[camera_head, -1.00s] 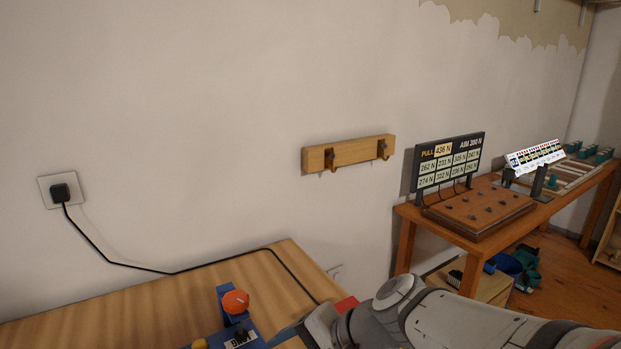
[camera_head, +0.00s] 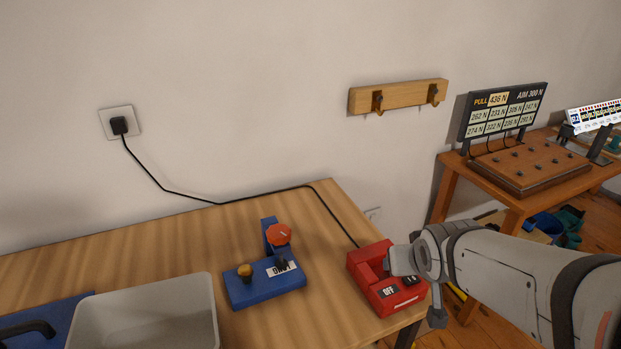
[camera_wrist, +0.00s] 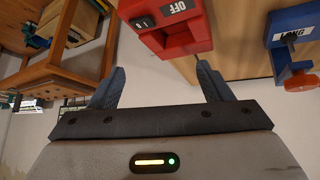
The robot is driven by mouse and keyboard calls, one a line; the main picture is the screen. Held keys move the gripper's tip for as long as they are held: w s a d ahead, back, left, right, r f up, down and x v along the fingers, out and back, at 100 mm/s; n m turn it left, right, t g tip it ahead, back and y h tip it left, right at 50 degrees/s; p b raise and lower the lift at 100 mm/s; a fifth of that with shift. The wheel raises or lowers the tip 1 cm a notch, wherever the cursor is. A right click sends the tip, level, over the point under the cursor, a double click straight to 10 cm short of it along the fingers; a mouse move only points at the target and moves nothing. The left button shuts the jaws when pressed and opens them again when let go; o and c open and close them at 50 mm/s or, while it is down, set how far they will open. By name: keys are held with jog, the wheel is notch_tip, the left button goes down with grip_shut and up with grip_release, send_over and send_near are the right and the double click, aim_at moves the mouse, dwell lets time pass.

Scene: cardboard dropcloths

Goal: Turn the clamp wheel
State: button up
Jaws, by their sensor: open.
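The clamp wheel is a small orange-red knob (camera_head: 279,235) on a blue clamp block (camera_head: 264,284) with a white label, on the wooden table. In the wrist view, the wheel (camera_wrist: 300,82) is at the right edge beside the blue block (camera_wrist: 292,36), whose label reads LONG. My gripper (camera_head: 405,262) is to the right of the clamp, at the red box (camera_head: 388,280). In the wrist view, my gripper (camera_wrist: 160,70) has its two dark fingers spread wide with nothing between them. The wheel is outside the fingers, to their right. I cannot tell whether the gripper touches the box.
The red box carries a label reading OFF. A grey bin (camera_head: 145,310) stands at the front left of the table (camera_head: 215,245). A black cable runs along the back to a wall socket (camera_head: 119,122). A second table (camera_head: 470,172) with a sign board stands right.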

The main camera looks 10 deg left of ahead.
jog(key=w+a+f+t+b, duration=0.1)
jog(key=w+a+f+n+t+y, duration=0.1)
jog(key=w+a, duration=0.1)
jog(key=w+a+f+y+b, duration=0.1)
jog(key=w+a, duration=0.1)
jog(key=shift+a+n+t+b, duration=0.2)
jog(key=shift+n+t+b, duration=0.1)
jog(key=shift+n+t, duration=0.1)
jog(key=w+a+f+n+t+y+b, duration=0.1)
jog(key=w+a+n+t+y+b, duration=0.15)
jog(key=a, duration=0.45)
jog(key=n+y+b, duration=0.3)
jog(key=y+b, duration=0.1)
jog(key=y, duration=0.5)
send_near(275, 226)
jog(key=shift+g+h+x, duration=0.25)
jog(key=shift+x, duration=0.85)
jog(key=shift+a+f, duration=0.1)
jog(key=shift+a, duration=0.2)
jog(key=x, duration=0.7)
jog(key=shift+w, duration=0.2)
